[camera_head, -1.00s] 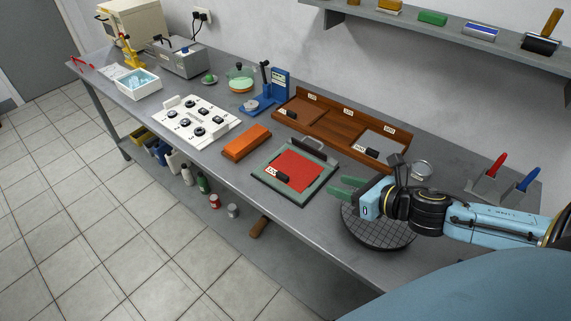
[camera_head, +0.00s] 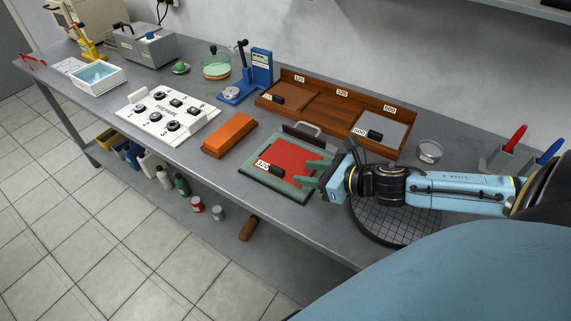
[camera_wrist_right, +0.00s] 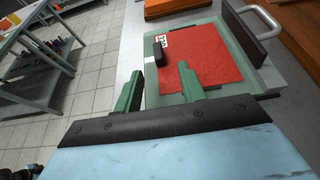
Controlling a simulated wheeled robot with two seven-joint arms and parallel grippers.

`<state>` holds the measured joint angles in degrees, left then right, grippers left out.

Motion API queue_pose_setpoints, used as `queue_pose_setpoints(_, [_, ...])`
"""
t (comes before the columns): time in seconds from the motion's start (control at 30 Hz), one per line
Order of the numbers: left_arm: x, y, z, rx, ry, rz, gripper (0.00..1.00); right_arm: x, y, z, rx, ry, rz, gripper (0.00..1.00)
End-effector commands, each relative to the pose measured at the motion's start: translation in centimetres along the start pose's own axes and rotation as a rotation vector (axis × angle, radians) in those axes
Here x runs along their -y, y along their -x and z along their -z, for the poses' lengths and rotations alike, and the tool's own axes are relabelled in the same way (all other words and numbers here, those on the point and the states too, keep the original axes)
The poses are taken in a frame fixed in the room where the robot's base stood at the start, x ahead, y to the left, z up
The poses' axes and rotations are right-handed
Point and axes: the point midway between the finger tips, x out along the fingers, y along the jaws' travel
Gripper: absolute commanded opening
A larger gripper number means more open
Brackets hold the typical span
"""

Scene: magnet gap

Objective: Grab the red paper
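The red paper (camera_head: 290,160) lies flat in a green-framed tray (camera_head: 251,175) on the bench. A black block (camera_head: 276,172) with a white label, which looks like 120, sits at its near left corner. My right gripper (camera_head: 314,171) is at the right edge of the tray, with its green fingers pointing left over it. In the right wrist view the two fingers (camera_wrist_right: 160,90) stand apart and empty, and the red paper (camera_wrist_right: 205,60) and black block (camera_wrist_right: 160,50) lie ahead of them. Whether a finger touches the paper cannot be told. My left gripper is not in view.
A black clamp bar with a metal handle (camera_head: 303,130) stands at the tray's back edge. An orange block (camera_head: 229,135) lies left of it. A wooden rack (camera_head: 345,123) stands behind, and a round gridded plate (camera_head: 400,222) lies under my right arm.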

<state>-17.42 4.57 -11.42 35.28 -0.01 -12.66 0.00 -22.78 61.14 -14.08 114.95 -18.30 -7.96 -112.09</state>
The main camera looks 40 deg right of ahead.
Motion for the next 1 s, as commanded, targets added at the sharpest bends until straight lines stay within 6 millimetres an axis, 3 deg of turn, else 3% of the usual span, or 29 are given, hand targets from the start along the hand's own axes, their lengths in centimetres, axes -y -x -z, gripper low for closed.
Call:
queue_pose_setpoints(0.33, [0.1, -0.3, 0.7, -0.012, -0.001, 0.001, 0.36, 0.0, -3.7, -0.1, 0.003, -0.002, 0.002, 0.4])
queue_pose_setpoints(0.73, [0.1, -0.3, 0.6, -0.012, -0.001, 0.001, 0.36, -0.1, -5.9, -0.2, 0.003, -0.001, 0.0, 0.4])
queue_pose_setpoints(1.0, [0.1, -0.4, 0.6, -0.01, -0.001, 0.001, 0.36, -0.4, -9.2, -0.2, 0.002, -0.003, 0.001, 0.4])
